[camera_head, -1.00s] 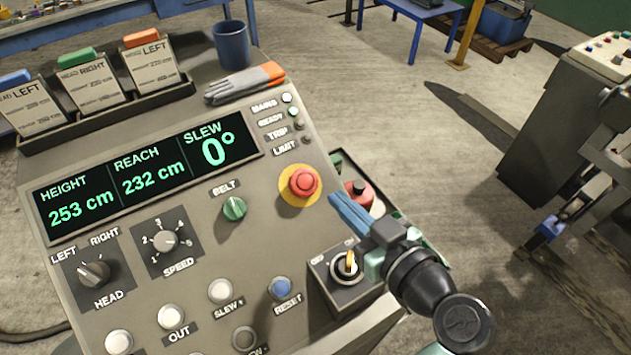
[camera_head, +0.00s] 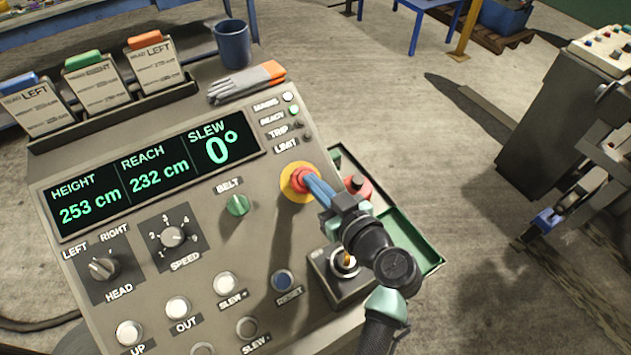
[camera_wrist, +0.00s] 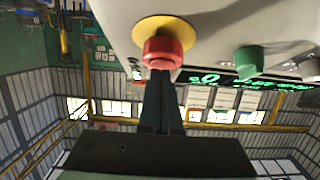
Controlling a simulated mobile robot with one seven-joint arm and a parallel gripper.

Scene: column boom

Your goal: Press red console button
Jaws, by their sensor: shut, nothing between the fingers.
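The red console button (camera_head: 296,177) is a round mushroom head on a yellow disc (camera_head: 289,190), right of the display on the sloping console. My gripper (camera_head: 309,182) is shut and empty. Its blue finger tips are at the right side of the button head and cover part of it. In the wrist view the red button (camera_wrist: 163,53) stands just beyond the tips of my fingers (camera_wrist: 160,76), which appear to meet its face. I cannot tell whether the button is pushed in.
The green belt knob (camera_head: 237,206) is left of the button, and a key switch (camera_head: 345,262) sits below my gripper. A green tray (camera_head: 424,258) with a red-topped item (camera_head: 357,187) lies beside the console. Gloves (camera_head: 246,82) and a blue mug (camera_head: 232,44) are on top.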

